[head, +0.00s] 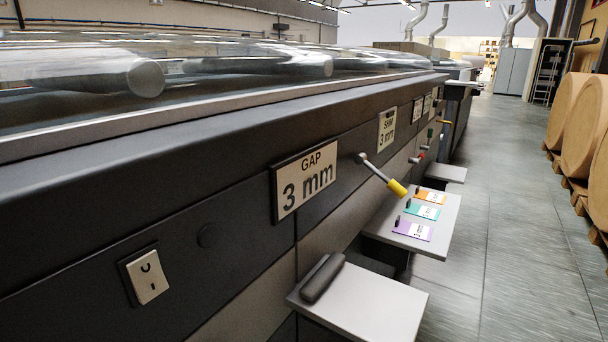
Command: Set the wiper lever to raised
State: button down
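A lever with a pale metal rod and a yellow grip (397,188) sticks out of the machine's side panel, right of the GAP plate. Its rod slopes downward from the pivot to the grip. No label reading "wiper" is legible, so I cannot tell for sure which one is the wiper lever. My gripper is not in view.
A "GAP 3 mm" plate (304,181) and a white rocker switch (148,277) are on the panel. A near shelf (375,302) holds a dark rounded bar (322,278). The middle shelf (440,240) holds coloured tags. Large brown rolls (580,125) stand right; the aisle floor (510,240) is clear.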

aim_at(395, 187)
jog(key=i+l, duration=0.15)
jog(key=i, duration=0.85)
